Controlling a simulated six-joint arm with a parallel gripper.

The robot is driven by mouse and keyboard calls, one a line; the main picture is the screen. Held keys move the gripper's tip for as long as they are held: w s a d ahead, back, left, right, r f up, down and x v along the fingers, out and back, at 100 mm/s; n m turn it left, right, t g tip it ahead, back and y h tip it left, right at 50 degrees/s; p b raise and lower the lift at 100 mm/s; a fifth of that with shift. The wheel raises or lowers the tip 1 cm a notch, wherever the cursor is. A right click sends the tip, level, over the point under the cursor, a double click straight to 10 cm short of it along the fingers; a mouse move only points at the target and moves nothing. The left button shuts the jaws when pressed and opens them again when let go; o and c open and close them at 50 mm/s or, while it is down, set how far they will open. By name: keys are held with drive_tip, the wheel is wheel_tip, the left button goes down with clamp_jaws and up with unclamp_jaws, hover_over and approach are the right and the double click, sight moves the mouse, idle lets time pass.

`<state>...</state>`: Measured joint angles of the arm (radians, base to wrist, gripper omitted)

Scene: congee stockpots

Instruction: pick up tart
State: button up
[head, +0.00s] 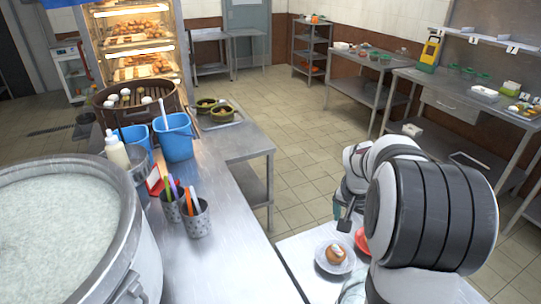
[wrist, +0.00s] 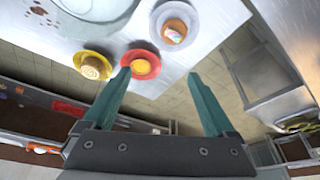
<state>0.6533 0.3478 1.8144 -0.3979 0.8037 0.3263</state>
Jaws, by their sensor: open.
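A round golden tart (wrist: 142,66) sits on a red plate (wrist: 127,58) in the wrist view, on a pale metal table. In the head view the red plate (head: 361,240) is partly hidden by my arm, and I cannot make out the tart there. My gripper (wrist: 158,78) is open and empty, its two teal fingers spread apart. In the wrist view the left fingertip overlaps the edge of the red plate, with the tart just beyond it. I cannot tell the height of the fingers above the table.
A white plate (head: 321,259) with a brown topped pastry (head: 336,254) is beside the red plate. A yellow plate (wrist: 80,60) with a swirled pastry (wrist: 91,68) is on its other side. A large stockpot (head: 130,225) and a counter with pen cups (head: 197,222) stand left.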

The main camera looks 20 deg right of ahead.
drive_tip(key=d+f+m, duration=0.1)
drive_tip(key=d+f, duration=0.2)
drive_tip(key=d, duration=0.5)
drive_tip(key=shift+h, duration=0.5)
drive_tip(key=x, duration=1.6)
drive_tip(key=shift+d+r, duration=0.1)
drive_tip(key=shift+d, duration=0.2)
drive_tip(key=c, duration=1.1)
